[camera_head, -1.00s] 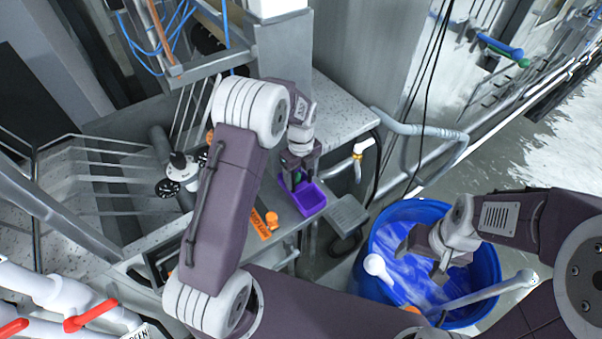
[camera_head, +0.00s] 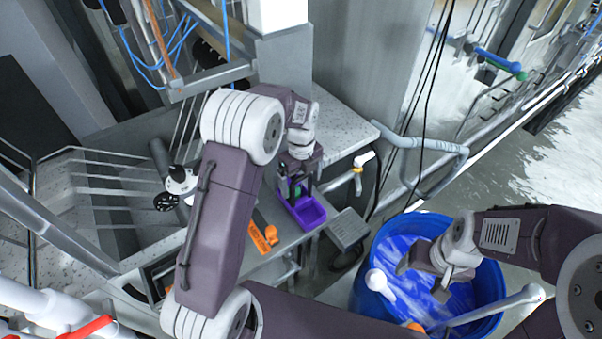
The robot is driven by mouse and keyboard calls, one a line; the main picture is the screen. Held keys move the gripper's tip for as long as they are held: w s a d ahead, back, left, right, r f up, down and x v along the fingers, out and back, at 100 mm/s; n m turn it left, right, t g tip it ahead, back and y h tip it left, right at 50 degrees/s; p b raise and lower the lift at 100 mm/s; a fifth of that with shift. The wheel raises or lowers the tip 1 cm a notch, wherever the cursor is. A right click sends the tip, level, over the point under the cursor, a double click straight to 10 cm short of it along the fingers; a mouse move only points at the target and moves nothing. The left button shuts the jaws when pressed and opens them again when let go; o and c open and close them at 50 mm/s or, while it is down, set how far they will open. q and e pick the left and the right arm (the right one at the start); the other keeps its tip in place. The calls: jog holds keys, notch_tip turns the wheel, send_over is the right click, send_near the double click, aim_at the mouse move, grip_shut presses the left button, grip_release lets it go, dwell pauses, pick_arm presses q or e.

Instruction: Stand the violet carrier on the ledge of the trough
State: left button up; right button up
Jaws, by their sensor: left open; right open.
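The violet carrier (camera_head: 311,213) is a small open tray standing on a grey metal ledge (camera_head: 282,256). Something green shows inside it, between my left fingers. My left gripper (camera_head: 293,194) is open, with its fingers pointing down at the far end of the carrier; whether they touch it I cannot tell. My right gripper (camera_head: 424,281) is open and empty over the blue tub (camera_head: 366,237). Which surface is the trough is not clear from this view.
An orange labelled piece (camera_head: 262,238) lies left of the carrier. A grey pedal-like plate (camera_head: 348,228) sits to its right. The blue tub holds blue liquid and white long-handled tools (camera_head: 490,303). A speckled counter (camera_head: 345,125) and a white-tipped tap (camera_head: 362,160) stand behind.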

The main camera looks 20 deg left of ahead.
pick_arm(q)
notch_tip(320, 180, up, 8)
jog(key=shift+r+b, duration=0.1)
jog(key=shift+b, duration=0.25)
jog(key=shift+s, duration=0.1)
